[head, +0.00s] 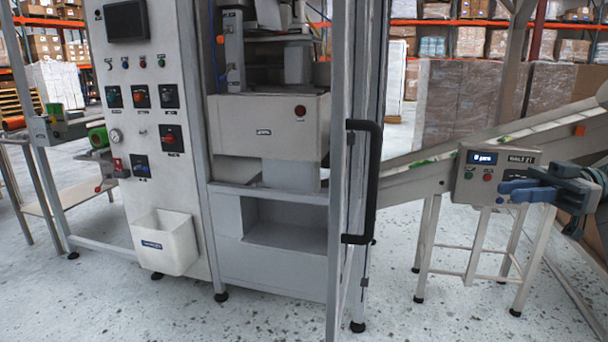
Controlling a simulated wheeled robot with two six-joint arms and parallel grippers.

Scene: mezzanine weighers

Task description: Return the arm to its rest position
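My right gripper (514,188) comes in from the right edge. Its blue fingers lie close together with no visible gap and nothing shows between them. The fingertips are in front of the right part of a grey control box (474,188) with a small lit display and buttons. I cannot tell whether they touch the box. My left gripper is out of view.
A tall grey machine cabinet (270,205) with a black door handle (374,180) stands in the middle. A switch panel with a white bin (165,242) is at the left. An inclined conveyor (405,185) runs behind the control box. The speckled floor (430,318) is open in front.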

